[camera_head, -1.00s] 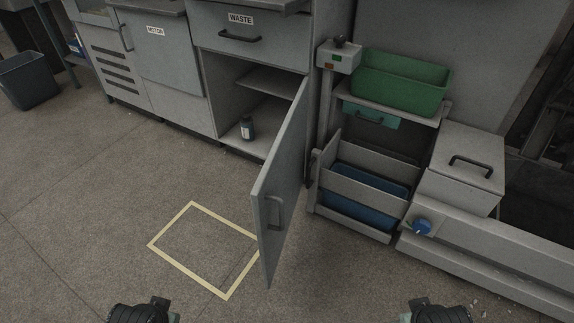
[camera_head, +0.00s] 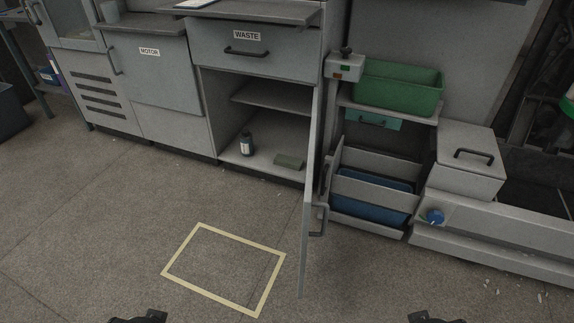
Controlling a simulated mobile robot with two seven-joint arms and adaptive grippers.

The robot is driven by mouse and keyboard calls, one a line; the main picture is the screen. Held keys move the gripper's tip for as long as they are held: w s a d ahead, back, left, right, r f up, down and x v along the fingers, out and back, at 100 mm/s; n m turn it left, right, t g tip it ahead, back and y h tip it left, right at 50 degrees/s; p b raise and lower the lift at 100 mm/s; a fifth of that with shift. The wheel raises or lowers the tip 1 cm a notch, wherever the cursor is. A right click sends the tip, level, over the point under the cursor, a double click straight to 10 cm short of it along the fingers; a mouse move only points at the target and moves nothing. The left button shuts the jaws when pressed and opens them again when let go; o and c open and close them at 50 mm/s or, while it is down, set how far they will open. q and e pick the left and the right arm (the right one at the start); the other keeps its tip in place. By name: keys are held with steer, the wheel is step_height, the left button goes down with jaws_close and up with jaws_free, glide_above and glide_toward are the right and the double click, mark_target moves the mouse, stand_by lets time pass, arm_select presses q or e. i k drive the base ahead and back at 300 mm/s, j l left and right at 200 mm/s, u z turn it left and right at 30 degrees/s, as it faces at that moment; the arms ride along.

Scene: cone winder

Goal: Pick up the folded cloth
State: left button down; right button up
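The folded cloth looks to be the small flat grey-green bundle (camera_head: 289,161) on the floor of the open cabinet under the WASTE drawer, near the right side of the opening. A dark bottle with a pale label (camera_head: 247,143) stands to its left on the same cabinet floor. My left gripper (camera_head: 138,318) and my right gripper (camera_head: 432,317) show only as dark parts at the bottom edge. Their fingers are out of view, and both are far from the cloth.
The cabinet door (camera_head: 313,210) stands open, seen nearly edge-on, just right of the opening. Right of it are a green bin (camera_head: 398,88) and a blue bin (camera_head: 372,203) in a frame. A yellow floor outline (camera_head: 190,244) encloses bare floor. The floor before the cabinet is clear.

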mark_target(297, 164)
steer(key=j+z, duration=0.1)
steer(key=j, duration=0.25)
steer(key=k+j+z, duration=0.1)
steer(key=j, duration=0.25)
steer(key=z, duration=0.25)
steer(key=i+j+z, duration=0.2)
steer(key=j+z, duration=0.15)
steer(key=z, duration=0.15)
steer(key=i+j+z, duration=0.15)
steer(key=j+z, duration=0.35)
steer(key=i+j+z, duration=0.15)
steer(key=j, duration=0.35)
steer(key=j+z, duration=0.15)
steer(key=j, duration=0.35)
steer(key=i+j, duration=0.1)
steer(key=j, duration=0.5)
steer(key=i+j+z, duration=0.1)
steer(key=j, duration=0.45)
